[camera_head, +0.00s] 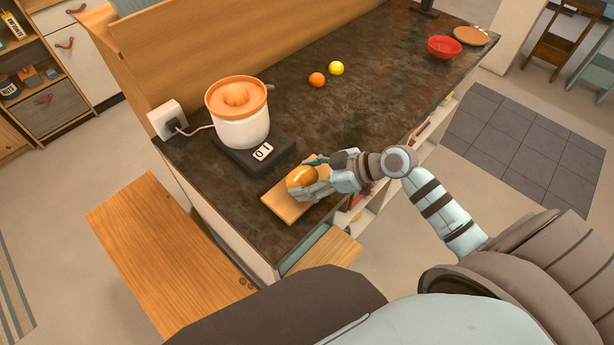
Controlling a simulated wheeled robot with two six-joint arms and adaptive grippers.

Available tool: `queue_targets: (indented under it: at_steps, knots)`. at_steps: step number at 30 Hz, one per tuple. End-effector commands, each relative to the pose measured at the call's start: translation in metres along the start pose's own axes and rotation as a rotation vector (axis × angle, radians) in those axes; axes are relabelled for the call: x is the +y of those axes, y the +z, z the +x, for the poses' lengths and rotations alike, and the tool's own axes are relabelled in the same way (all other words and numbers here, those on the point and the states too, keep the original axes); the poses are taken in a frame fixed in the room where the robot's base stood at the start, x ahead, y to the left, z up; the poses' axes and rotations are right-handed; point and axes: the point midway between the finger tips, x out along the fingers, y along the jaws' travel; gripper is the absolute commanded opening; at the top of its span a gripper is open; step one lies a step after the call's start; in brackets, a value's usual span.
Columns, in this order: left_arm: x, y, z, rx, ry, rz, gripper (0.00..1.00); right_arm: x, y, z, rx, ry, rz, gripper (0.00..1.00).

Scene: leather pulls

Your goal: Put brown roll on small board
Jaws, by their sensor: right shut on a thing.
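The brown roll (300,176) is between the fingers of my right gripper (309,184), which is shut on it. The gripper and roll are over a small wooden board (284,207) near the front corner of the dark counter. The gripper hides part of the board. I cannot tell whether the roll touches the board or is held just above it. My left gripper is not in view.
A white and orange juicer (240,122) stands on a black base just behind the board on the dark counter (345,110). An orange (317,80), a lemon (336,68), a red bowl (444,47) and a round brown board (470,36) are farther back. The counter's middle is clear.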

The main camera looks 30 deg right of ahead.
Motion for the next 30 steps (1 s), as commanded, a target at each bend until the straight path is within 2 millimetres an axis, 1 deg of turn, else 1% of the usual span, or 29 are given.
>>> queue_targets:
  at_steps: [6, 7, 10, 19, 23, 26, 30]
  knots:
    - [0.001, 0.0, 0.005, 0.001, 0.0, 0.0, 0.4, 0.0, 0.004, 0.003, 0.0, 0.0, 0.0, 0.31]
    - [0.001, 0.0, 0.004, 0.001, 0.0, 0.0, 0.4, 0.0, 0.003, 0.002, 0.0, 0.0, 0.0, 0.68]
    - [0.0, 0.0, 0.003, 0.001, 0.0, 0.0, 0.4, 0.0, 0.002, 0.002, 0.0, 0.0, 0.0, 0.84]
    - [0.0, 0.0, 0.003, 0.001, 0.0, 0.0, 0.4, 0.0, 0.002, 0.001, 0.0, 0.0, 0.0, 0.84]
    - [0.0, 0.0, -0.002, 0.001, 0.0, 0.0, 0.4, 0.001, -0.002, -0.004, -0.002, 0.001, -0.001, 0.84]
    - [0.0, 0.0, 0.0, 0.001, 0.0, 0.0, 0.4, 0.001, 0.001, -0.021, -0.006, 0.002, -0.005, 0.84]
    - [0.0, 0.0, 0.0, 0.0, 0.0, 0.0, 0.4, 0.0, 0.002, -0.06, -0.013, -0.001, -0.007, 0.84]
